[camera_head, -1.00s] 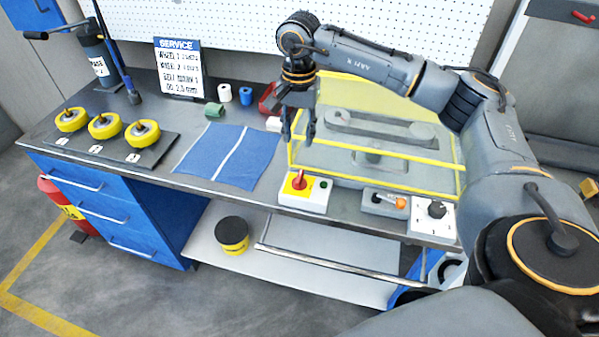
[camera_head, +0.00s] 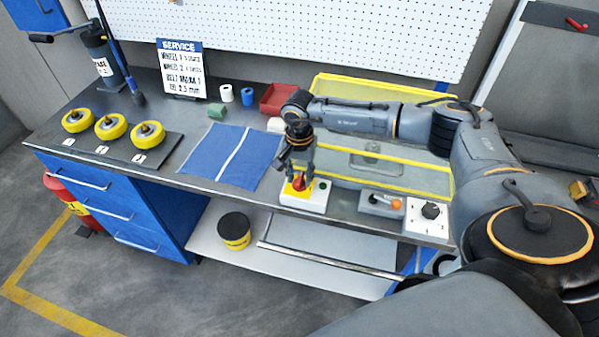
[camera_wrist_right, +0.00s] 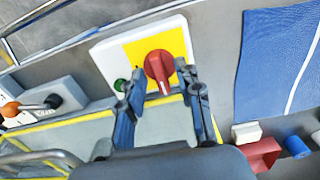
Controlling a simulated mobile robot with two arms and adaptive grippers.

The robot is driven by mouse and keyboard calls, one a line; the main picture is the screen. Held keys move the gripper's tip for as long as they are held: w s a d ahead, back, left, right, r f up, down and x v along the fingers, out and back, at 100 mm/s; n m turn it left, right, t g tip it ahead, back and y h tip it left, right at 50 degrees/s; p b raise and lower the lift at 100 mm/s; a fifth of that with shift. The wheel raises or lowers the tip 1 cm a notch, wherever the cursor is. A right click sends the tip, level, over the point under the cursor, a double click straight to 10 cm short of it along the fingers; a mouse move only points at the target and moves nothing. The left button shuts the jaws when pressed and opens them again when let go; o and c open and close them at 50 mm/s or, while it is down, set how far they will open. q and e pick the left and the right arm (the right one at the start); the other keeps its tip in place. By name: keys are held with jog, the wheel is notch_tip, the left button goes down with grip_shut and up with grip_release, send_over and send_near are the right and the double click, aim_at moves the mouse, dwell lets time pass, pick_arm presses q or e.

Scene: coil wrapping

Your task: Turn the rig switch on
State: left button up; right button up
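The switch box (camera_head: 312,204) stands at the table's front edge. It has a red rotary knob (camera_head: 301,182) on a yellow plate, and the wrist view shows the knob (camera_wrist_right: 158,68) with its ridge running slightly aslant. A green button (camera_wrist_right: 120,85) sits beside the plate. My right gripper (camera_head: 300,172) points down over the knob. In the wrist view its open fingers (camera_wrist_right: 160,74) stand on either side of the knob; the right-hand finger is very near it, and I cannot tell whether it touches. My left gripper is not in view.
A grey box with an orange-tipped lever (camera_head: 381,203) and a white box with a black dial (camera_head: 427,218) stand to the right. A yellow-framed guard (camera_head: 385,182) is behind. A blue cloth (camera_head: 232,157) and several yellow wheels (camera_head: 111,127) lie left.

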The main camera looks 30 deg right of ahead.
grip_shut()
